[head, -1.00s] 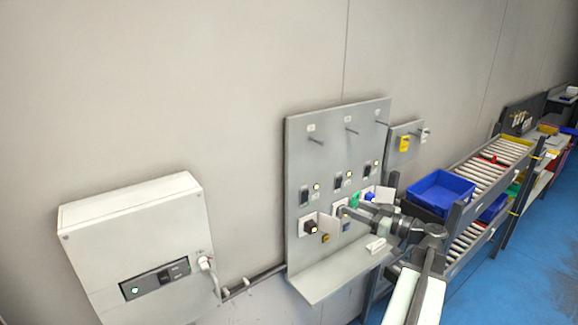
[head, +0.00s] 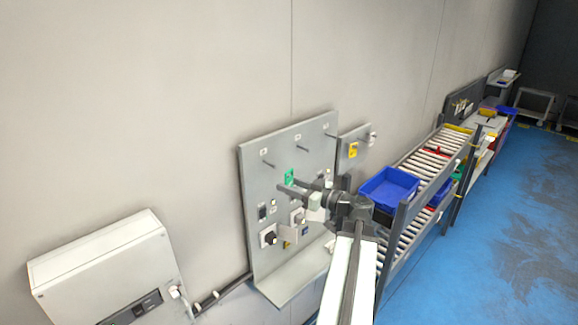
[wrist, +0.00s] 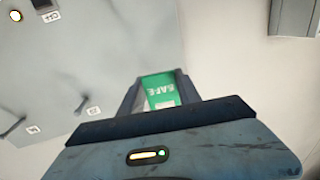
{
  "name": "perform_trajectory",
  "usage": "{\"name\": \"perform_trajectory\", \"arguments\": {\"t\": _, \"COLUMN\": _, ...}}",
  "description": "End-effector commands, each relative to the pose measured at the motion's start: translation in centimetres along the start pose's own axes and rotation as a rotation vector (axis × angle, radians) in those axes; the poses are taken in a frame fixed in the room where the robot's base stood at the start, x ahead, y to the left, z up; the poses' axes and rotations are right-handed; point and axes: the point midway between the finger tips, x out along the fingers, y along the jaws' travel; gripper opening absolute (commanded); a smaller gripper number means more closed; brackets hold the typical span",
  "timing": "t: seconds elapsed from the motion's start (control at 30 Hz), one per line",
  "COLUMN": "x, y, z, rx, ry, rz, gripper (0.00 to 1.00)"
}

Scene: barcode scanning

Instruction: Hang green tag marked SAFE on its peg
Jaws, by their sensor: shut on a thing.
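The green tag (head: 290,177) is in my gripper (head: 286,186), in front of the grey panel (head: 254,182). In the wrist view the green tag (wrist: 162,86), marked SAFE, sits between the two fingers of my gripper (wrist: 158,92). The panel's upper row has three thin pegs: a left peg (head: 268,164), a middle peg (head: 302,148) and a right peg (head: 330,136). The tag is below this row and looks apart from the pegs. Two pegs also show at the left of the wrist view, away from the tag.
Switches and black knobs (head: 268,238) sit lower on the panel, above a shelf (head: 290,288). A small board with a yellow tag (head: 353,150) is to the right. A white box (head: 105,262) is at lower left. A blue bin (head: 390,188) is on the roller rack.

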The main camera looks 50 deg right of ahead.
Motion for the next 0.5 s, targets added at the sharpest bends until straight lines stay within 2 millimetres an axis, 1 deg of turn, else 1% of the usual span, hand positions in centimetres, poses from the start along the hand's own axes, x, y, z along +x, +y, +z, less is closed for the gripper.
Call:
{"name": "perform_trajectory", "arguments": {"t": 0.03, "x": 0.1, "y": -0.1, "z": -0.6, "rx": 0.000, "ry": 0.000, "rz": 0.003, "gripper": 0.00}}
{"name": "perform_trajectory", "arguments": {"t": 0.27, "x": 0.3, "y": 0.1, "z": -0.2, "rx": 0.000, "ry": 0.000, "rz": 0.005, "gripper": 0.00}}
{"name": "perform_trajectory", "arguments": {"t": 0.5, "x": 1.9, "y": 0.5, "z": -0.2, "rx": 0.000, "ry": 0.000, "rz": 0.004, "gripper": 0.00}}
